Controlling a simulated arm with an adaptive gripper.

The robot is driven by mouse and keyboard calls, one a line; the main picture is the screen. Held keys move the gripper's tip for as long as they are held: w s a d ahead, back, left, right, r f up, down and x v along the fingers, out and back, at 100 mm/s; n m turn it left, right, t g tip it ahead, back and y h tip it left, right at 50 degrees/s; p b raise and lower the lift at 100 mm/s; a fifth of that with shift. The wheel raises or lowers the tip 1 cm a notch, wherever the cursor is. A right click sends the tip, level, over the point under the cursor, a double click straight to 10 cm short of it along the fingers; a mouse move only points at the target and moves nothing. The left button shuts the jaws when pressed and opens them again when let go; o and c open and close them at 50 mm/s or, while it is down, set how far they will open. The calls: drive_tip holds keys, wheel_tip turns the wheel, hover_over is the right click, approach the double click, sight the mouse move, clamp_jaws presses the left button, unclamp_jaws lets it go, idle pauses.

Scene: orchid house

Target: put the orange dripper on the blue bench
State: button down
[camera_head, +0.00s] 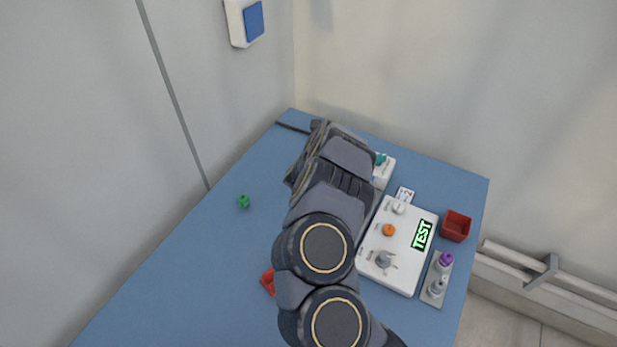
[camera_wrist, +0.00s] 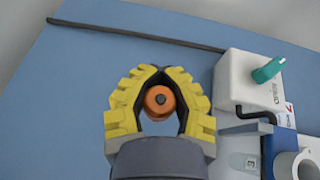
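The orange dripper (camera_wrist: 159,101) shows in the wrist view between the yellow fingers of my gripper (camera_wrist: 160,72). The fingers are closed in around it, with their tips close together just beyond it. It seems to be held, seen end-on with a dark centre. The blue bench (camera_head: 190,265) lies below; its surface also shows in the wrist view (camera_wrist: 75,85). How high the dripper is above the bench cannot be told. In the head view my arm hides the fingers and the dripper.
A white box with a teal piece (camera_wrist: 268,70) stands right of my gripper. A dark rod (camera_wrist: 135,34) lies beyond. A white panel (camera_head: 407,270) with knobs and a TEST display, a red bin (camera_head: 456,226) and a green piece (camera_head: 243,201) are on the bench. The left side is mostly clear.

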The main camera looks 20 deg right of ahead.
drive_tip(key=shift+f, duration=3.05)
drive_tip(key=shift+f, duration=0.2)
drive_tip(key=c, duration=1.2)
unclamp_jaws()
drive_tip(key=shift+o, duration=0.2)
drive_tip(key=shift+r, duration=0.1)
